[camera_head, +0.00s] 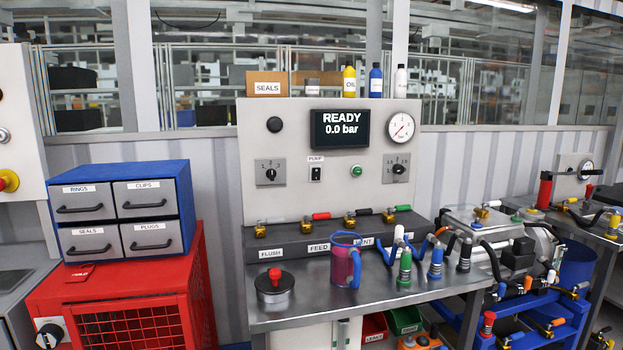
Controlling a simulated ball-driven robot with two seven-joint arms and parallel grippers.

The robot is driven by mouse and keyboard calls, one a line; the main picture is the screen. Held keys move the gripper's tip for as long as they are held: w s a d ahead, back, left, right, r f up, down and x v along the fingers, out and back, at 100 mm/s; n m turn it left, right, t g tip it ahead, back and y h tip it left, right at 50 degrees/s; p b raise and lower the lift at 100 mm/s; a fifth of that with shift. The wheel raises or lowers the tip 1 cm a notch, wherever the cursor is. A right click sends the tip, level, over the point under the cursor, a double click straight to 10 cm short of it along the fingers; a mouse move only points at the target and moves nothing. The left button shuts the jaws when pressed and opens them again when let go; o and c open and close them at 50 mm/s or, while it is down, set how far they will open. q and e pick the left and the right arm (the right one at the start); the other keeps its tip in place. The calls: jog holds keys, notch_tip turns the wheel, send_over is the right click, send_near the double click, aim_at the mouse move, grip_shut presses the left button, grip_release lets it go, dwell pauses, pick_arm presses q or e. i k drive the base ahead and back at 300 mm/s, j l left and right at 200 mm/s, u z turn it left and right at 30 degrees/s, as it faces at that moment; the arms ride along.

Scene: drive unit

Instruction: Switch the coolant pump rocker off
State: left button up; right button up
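The pump rocker (316,173) is a small black switch on the upright grey panel (262,135), under a small label that seems to read PUMP. It sits below the display (341,129), which reads READY 0.0 bar. The rocker is too small to tell which side is pressed. Neither of my grippers shows in the head view, and nothing covers the rocker.
Beside the rocker are a left dial (270,172), a green button (356,171) and a right dial (397,168). Below, several valves line a dark ledge (290,243). A pink-and-blue jug (345,266), a red-knobbed can (275,290) and upright hoses stand on the metal bench (320,312).

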aim_at(317, 171)
jog(key=i+u, duration=0.35)
jog(key=i+l+u, duration=0.15)
jog(key=i+u, duration=0.2)
jog(key=i, duration=0.15)
jog(key=i+l+u, duration=0.35)
jog(key=i+j, duration=0.1)
